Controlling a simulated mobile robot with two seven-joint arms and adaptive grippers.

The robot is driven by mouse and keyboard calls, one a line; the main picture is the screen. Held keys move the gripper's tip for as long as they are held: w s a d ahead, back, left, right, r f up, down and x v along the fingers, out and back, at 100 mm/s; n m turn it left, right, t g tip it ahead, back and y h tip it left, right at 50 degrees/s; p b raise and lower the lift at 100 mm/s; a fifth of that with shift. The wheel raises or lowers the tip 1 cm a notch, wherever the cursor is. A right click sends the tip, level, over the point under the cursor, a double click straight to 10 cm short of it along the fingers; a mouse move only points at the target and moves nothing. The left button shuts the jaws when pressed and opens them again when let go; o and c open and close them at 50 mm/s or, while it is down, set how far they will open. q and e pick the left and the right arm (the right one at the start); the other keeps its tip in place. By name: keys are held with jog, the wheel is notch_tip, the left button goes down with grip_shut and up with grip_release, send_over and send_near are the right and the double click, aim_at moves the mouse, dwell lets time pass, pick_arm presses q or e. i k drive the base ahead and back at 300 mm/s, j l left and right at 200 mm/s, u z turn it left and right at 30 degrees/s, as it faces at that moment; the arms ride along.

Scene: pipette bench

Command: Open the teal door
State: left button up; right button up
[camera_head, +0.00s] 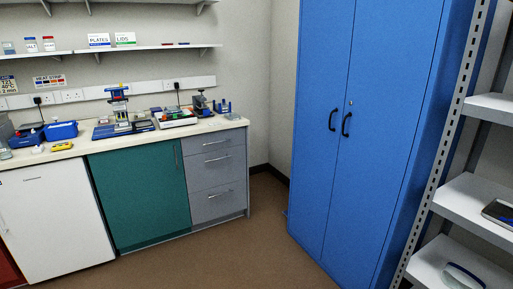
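The teal door (140,194) is on the front of the bench's lower cabinets, in the left half of the head view. It looks closed, flush with the fronts beside it. A slim upright handle (177,153) shows near its upper right edge. Neither of my grippers shows in the view, and nothing touches the door.
A white front (52,220) is left of the teal door and grey drawers (216,175) are right of it. The bench top (66,151) carries lab devices. A tall blue cabinet (370,110) and white shelves (478,207) stand at right. The brown floor (235,250) before the bench is clear.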

aim_at(142, 188)
jog(key=i, duration=1.5)
